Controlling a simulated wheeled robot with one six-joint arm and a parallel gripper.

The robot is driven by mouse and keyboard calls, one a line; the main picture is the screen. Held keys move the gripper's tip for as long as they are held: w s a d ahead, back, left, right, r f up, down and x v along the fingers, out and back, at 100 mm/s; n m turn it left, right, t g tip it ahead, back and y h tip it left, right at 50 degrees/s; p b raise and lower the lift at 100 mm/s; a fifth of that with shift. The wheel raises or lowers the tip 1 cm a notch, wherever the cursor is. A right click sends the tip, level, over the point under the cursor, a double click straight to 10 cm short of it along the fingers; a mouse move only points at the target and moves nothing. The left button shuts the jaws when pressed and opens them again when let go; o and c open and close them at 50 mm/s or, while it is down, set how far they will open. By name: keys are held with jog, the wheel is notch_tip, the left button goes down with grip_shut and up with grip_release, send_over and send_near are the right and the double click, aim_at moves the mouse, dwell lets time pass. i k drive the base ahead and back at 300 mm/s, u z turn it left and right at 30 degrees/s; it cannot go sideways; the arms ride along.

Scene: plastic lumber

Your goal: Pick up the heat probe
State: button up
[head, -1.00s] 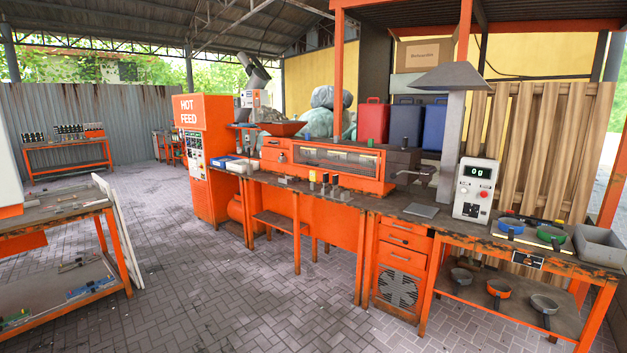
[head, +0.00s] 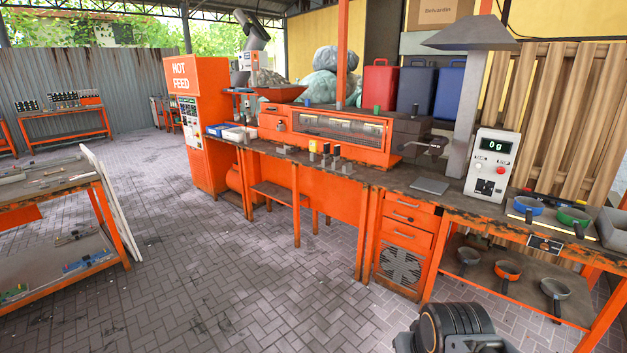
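I cannot pick out the heat probe for certain; the small tools in view are too small to tell apart. Small upright pieces, one with a yellow top (head: 312,147), stand on the orange workbench (head: 330,217) in front of the extruder. Thin dark, red and blue items (head: 541,194) lie behind the pans near the scale. A dark rounded part of my own arm shows at the bottom right, in front of the bench. My gripper's fingers are not in view.
A scale reading 0 g (head: 492,165), a blue pan (head: 528,206) and a green pan (head: 573,216) stand at the bench's right. More pans lie on its lower shelf. An orange-framed cart (head: 107,213) stands at left. The paved floor (head: 230,270) between is clear.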

aim_at(312, 143)
jog(key=u, duration=0.6)
jog(key=i, duration=4.6)
jog(key=z, duration=0.6)
jog(key=i, duration=0.4)
jog(key=z, duration=0.25)
